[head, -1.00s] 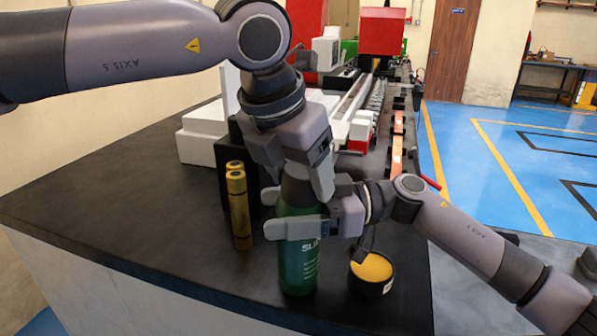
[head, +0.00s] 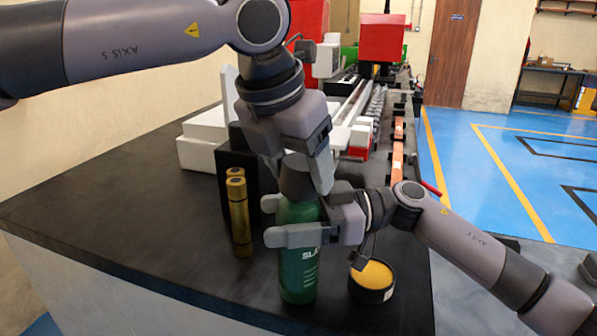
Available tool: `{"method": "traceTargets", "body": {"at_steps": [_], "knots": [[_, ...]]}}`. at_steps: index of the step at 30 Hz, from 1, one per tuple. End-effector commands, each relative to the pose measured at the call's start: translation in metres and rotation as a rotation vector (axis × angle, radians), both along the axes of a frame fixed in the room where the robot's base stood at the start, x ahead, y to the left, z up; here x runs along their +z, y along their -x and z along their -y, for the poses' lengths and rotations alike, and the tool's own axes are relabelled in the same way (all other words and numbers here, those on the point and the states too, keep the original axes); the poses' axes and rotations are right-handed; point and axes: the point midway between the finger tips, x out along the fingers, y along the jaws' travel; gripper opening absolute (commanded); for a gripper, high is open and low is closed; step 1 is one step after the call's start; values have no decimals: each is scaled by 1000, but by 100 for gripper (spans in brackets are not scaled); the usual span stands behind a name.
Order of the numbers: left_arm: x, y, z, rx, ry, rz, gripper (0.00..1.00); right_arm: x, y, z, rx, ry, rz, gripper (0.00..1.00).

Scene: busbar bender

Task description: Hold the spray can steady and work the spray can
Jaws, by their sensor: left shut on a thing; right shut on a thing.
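The green spray can (head: 298,275) stands upright on the dark worktop near its front edge. Its dark top (head: 296,178) shows between the fingers of my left gripper (head: 302,185), which comes down from above and is shut on it. My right gripper (head: 295,222) reaches in from the right and is shut around the can's upper body. One right finger crosses the front of the can and covers part of its lettering.
Two brass-coloured cylinders (head: 240,215) stand left of the can, before a black block. A round tin with a yellow top (head: 373,276) sits close on the right. White blocks (head: 200,140) and the long machine (head: 365,100) lie behind. The worktop (head: 110,215) is clear at left.

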Motion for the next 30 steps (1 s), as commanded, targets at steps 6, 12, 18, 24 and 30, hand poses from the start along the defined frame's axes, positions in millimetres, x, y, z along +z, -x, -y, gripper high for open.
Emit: {"method": "traceTargets", "body": {"at_steps": [6, 12, 18, 24, 30], "knots": [[2, 1, 1, -4, 1, 0, 28, 0, -1, 0, -3, 0, 1, 18], [5, 1, 1, -4, 1, 1, 27, 0, -1, 0, -5, 0, 1, 18], [29, 1, 2, -4, 1, 1, 27, 0, -1, 0, -5, 0, 1, 18], [42, 1, 2, -6, 0, -1, 27, 0, -1, 0, -5, 0, 1, 18], [42, 1, 1, -6, 0, -1, 27, 0, -1, 0, -5, 0, 1, 79]]}}
